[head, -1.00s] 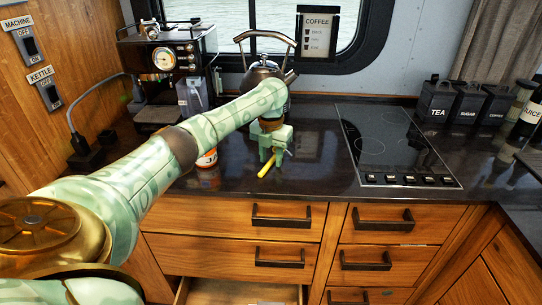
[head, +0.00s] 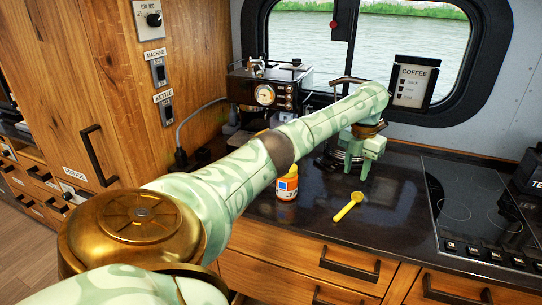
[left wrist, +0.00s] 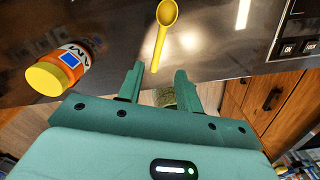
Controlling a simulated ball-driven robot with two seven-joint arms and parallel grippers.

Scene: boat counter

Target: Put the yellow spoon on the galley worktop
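The yellow spoon (head: 348,206) lies flat on the dark galley worktop (head: 310,225), near its front edge and right of the jam jar. It also shows in the left wrist view (left wrist: 163,32), apart from the fingers. My left gripper (head: 358,168) is above the worktop, up and behind the spoon in the head view. In the left wrist view its fingers (left wrist: 158,88) are spread with nothing between them. My right gripper is in neither view.
An orange jar with a yellow lid (head: 287,184) stands left of the spoon, beneath my left arm. A kettle, partly hidden, stands behind my gripper. The coffee machine (head: 267,92) is at the back. The black hob (head: 480,215) is on the right.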

